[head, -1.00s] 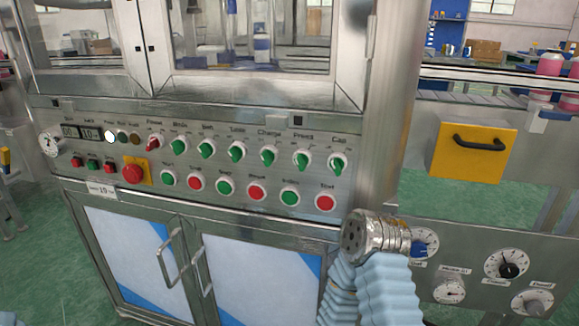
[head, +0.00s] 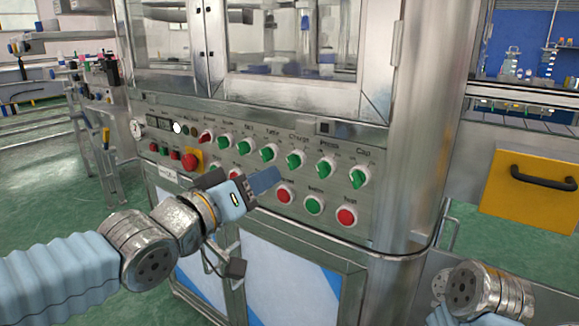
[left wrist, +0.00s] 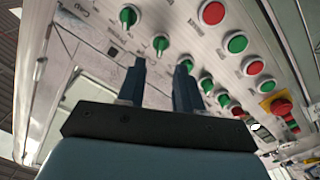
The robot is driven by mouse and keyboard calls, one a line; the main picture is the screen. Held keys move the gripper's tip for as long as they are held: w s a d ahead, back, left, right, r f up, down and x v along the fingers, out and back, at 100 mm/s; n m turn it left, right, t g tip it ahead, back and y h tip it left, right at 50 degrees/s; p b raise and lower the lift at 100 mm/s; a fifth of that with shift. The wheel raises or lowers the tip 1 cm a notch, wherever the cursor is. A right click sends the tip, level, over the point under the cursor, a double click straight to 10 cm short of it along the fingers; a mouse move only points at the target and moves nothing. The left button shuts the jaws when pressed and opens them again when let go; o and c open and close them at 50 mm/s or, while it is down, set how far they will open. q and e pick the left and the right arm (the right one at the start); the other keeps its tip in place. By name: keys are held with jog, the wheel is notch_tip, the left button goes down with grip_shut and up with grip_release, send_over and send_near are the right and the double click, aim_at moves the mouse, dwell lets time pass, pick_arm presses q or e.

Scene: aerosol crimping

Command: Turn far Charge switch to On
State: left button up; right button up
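The Charge switch (head: 294,160) is a green knob on a white round base, under its printed label, in the upper row of the steel control panel (head: 240,163). Its handle stands near upright. In the left wrist view, which shows the panel upside down, the knob that appears to be Charge (left wrist: 186,64) is at the right fingertip, partly covered. My left gripper (head: 276,176) is in front of the panel, just below and left of the switch. Its two blue fingers (left wrist: 158,68) are apart with nothing between them. Contact with the panel cannot be told. My right gripper is out of view.
The Press switch (head: 326,168) and Cap switch (head: 359,176) are close on the right, the Table switch (head: 268,152) on the left. Red and green buttons (head: 314,205) line the lower row. A red emergency button (head: 190,160) is farther left. A yellow drawer (head: 530,197) is at right.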

aim_at(289, 164)
pick_arm(q)
jog(key=x, duration=0.8)
grip_shut()
